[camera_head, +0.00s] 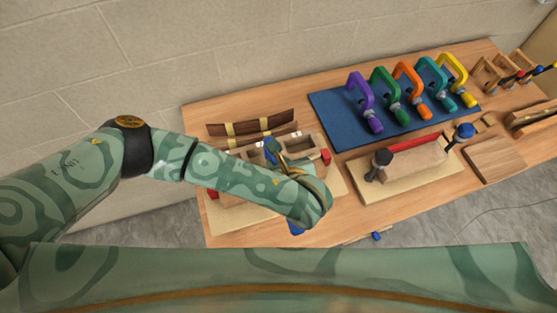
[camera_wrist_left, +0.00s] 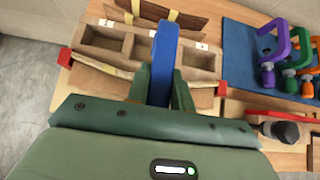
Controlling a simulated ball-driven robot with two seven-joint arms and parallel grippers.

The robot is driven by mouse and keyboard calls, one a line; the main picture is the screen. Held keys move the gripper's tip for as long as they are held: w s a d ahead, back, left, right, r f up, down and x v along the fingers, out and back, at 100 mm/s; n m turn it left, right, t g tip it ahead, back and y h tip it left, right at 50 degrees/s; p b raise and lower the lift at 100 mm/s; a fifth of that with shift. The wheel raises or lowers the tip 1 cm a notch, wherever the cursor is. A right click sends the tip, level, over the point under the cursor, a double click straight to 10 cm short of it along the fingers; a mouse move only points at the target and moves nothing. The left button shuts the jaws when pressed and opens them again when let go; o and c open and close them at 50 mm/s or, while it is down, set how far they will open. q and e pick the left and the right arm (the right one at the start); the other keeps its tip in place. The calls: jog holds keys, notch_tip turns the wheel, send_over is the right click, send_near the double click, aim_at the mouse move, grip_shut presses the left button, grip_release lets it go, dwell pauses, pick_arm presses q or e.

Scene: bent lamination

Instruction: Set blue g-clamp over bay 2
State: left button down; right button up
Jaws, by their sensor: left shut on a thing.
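My left gripper (camera_wrist_left: 165,92) is shut on the blue g-clamp (camera_wrist_left: 165,55), whose blue bar extends from between the fingers over the wooden form (camera_wrist_left: 118,58) in the left wrist view. A pale bent strip with red end pieces runs along the form's near side. In the head view the blue g-clamp (camera_head: 270,151) shows partly beside my left gripper (camera_head: 285,160), above the form; my forearm hides much of it. I cannot tell whether the clamp touches the form. My right gripper is not in view.
A blue mat (camera_head: 337,128) holds several g-clamps in purple, green, orange, teal and yellow. A wooden block on a board (camera_head: 400,184) with a red strip stands right of the form. Dark strips (camera_head: 250,125) lie behind the form. Wooden racks stand at far right.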

pick_arm(q)
jog(key=shift+f+b, duration=0.55)
jog(key=shift+f, duration=0.9)
jog(key=shift+f, duration=0.1)
jog(key=shift+f+b, duration=0.65)
jog(key=shift+f, duration=1.05)
jog(key=shift+f, duration=0.2)
jog(key=shift+f, duration=0.1)
jog(key=c, duration=1.1)
grip_release()
jog(key=shift+c, duration=0.2)
jog(key=shift+a, duration=0.1)
